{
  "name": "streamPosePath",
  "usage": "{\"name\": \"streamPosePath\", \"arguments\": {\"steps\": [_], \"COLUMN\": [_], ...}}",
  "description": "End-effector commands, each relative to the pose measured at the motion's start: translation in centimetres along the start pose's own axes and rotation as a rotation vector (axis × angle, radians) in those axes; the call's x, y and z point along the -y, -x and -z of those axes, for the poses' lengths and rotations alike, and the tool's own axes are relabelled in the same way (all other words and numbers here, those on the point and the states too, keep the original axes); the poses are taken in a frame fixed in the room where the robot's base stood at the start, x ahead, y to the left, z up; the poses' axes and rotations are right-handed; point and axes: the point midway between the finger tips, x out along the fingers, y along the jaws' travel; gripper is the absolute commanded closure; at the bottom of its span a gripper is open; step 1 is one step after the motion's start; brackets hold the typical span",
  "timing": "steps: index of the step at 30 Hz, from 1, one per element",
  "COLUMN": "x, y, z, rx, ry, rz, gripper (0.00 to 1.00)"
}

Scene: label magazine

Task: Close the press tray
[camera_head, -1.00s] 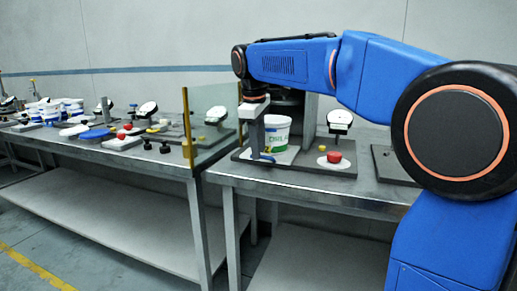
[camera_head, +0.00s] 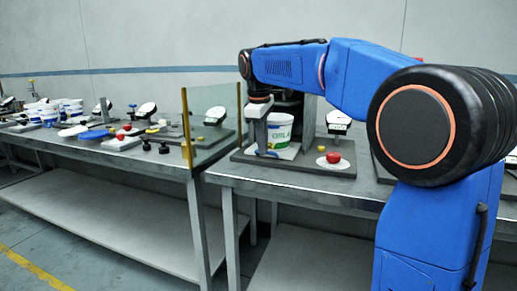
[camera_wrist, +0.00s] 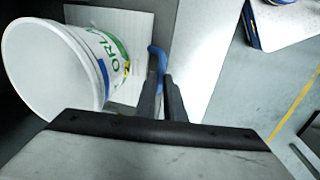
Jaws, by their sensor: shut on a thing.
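The press tray (camera_wrist: 133,33) is a pale plate with a blue handle (camera_wrist: 157,60) at its edge. A white bucket (camera_wrist: 50,65) with green and blue print stands on the tray; in the head view the bucket (camera_head: 283,131) is at the mouth of the grey press (camera_head: 307,120). My gripper (camera_wrist: 161,98) is shut on the blue handle, its dark fingers pointing at it. In the head view, my gripper (camera_head: 261,142) is in front of the bucket's left side, and little of the tray shows there.
A red button (camera_head: 333,158) and a yellow knob (camera_head: 321,149) are right of the tray on the press base. A small tilted display (camera_head: 339,117) stands behind them. A clear panel (camera_head: 213,125) with yellow posts stands to the left, beside a bench crowded with buckets and parts.

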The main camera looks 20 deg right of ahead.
Motion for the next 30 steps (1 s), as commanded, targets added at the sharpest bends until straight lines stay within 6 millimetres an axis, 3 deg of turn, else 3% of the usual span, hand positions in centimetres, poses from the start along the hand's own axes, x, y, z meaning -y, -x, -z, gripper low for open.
{"name": "streamPosePath", "arguments": {"steps": [6,12,24,25,26,27,30], "x": [-5.2,-7.9,-8.3,-8.3,-8.3,-8.3,-8.3], "y": [-1.0,-1.5,-1.5,-1.5,-1.5,-1.6,-1.6], "z": [0.0,0.0,0.0,0.0,0.0,0.0,0.0], "rx": [-0.002,-0.003,-0.004,-0.004,-0.004,-0.003,-0.003], "ry": [-0.004,-0.002,0.000,0.000,0.000,0.000,0.000], "rz": [-0.003,-0.003,-0.003,-0.003,-0.002,-0.002,-0.002], "gripper": [1.00,1.00,1.00,0.84,0.77,0.72,0.72]}}
